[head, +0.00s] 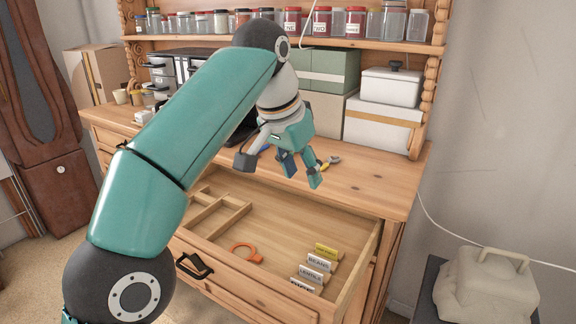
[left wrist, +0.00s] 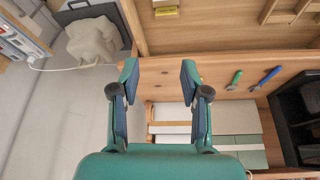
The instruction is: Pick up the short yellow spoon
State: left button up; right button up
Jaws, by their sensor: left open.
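A short utensil with a yellow handle, which looks like the short yellow spoon (head: 332,160), lies on the dresser top in the head view, just right of my left gripper (head: 301,173). The gripper hangs in front of the dresser top, above the open drawer, jaws apart and empty. In the left wrist view my left gripper (left wrist: 158,74) is also open, with nothing between its fingers. The spoon is not clear there and may be hidden behind the right finger. A green-handled utensil (left wrist: 235,79) and a blue-handled utensil (left wrist: 267,77) lie beyond that finger. My right gripper is not in view.
The open drawer (head: 364,262) holds an orange ring-shaped thing (head: 246,252) and several labelled tags (head: 319,263). Green boxes (head: 335,70) and a white lidded box (head: 391,86) stand behind the dresser top. Jars line the shelf above. The dresser top's right end (head: 385,180) is clear.

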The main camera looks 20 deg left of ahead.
aim_at(334, 160)
jog(key=u, duration=0.6)
jog(key=i, duration=1.05)
jog(key=z, duration=0.5)
